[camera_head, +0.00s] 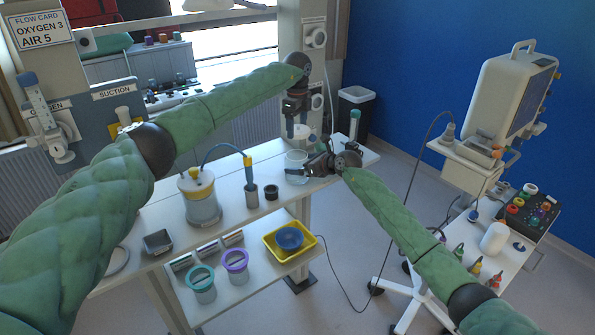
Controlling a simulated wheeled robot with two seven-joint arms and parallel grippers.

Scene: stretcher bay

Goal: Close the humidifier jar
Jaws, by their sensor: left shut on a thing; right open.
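The humidifier jar (294,159), a clear open-looking vessel, stands on the white bench near its right end. My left gripper (297,130) comes down from above and is shut on a pale lid (304,134), held above the jar with a small gap seeming to lie between them. My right gripper (308,167) is open and reaches in from the right at the jar's side. Its fingers are close to the jar wall; whether they touch it is too small to tell. The lid's underside and the jar's rim are partly hidden.
On the white bench (165,215) stand a yellow-topped suction jar (202,207) with a blue tube, a grey cylinder (251,195) and a dark cup (271,192). A yellow tray (270,251) is on the lower shelf. A wheeled device stand (455,165) is at right.

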